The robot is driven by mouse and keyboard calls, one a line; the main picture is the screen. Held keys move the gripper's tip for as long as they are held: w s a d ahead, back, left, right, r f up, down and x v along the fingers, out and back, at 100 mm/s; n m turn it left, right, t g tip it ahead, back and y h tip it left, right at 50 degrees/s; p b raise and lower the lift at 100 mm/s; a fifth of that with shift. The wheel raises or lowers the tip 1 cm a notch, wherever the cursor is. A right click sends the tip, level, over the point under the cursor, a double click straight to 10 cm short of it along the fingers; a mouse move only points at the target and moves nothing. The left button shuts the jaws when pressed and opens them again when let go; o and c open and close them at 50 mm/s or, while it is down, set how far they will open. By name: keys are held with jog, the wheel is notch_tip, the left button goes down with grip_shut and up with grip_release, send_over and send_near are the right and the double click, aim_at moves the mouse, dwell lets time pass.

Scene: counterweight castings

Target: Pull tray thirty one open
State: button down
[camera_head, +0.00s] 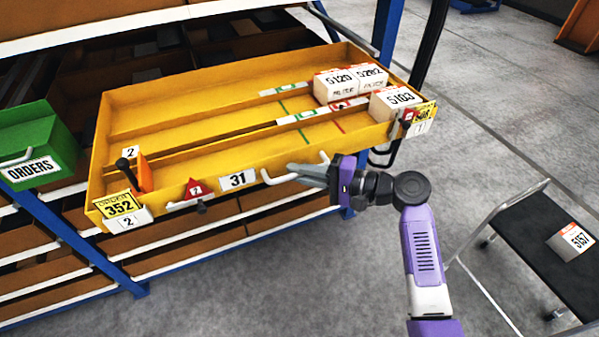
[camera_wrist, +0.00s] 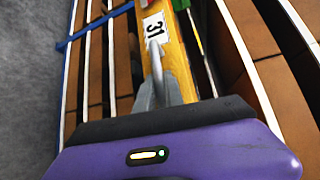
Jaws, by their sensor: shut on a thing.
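The yellow tray (camera_head: 180,95) labelled 31 sticks well out of the blue-framed rack. Its number plate (camera_head: 238,180) is on the front face and also shows in the wrist view (camera_wrist: 155,35). A white handle (camera_head: 275,180) is fixed on the front, right of the plate. My gripper (camera_head: 300,172) reaches it from the right and is shut on the handle. In the wrist view the grey fingers (camera_wrist: 158,92) close around the handle (camera_wrist: 155,62), partly hiding it. Inside the tray stand white boxes marked 5120 (camera_head: 336,85), 5202 (camera_head: 372,78) and 5103 (camera_head: 396,102).
A green ORDERS bin (camera_head: 38,140) hangs at the left. A black-topped step stand (camera_head: 530,225) at the lower right carries a box marked 5157 (camera_head: 570,241). Brown trays (camera_head: 60,240) fill the rack below. Grey floor in front is open.

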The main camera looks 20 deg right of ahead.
jog(key=shift+f, duration=0.1)
jog(key=c, duration=1.5)
grip_release()
jog(key=shift+o, duration=0.2)
jog(key=b+v, duration=0.1)
jog(key=v, duration=0.7)
jog(key=shift+b, duration=0.35)
jog(key=shift+w, duration=0.1)
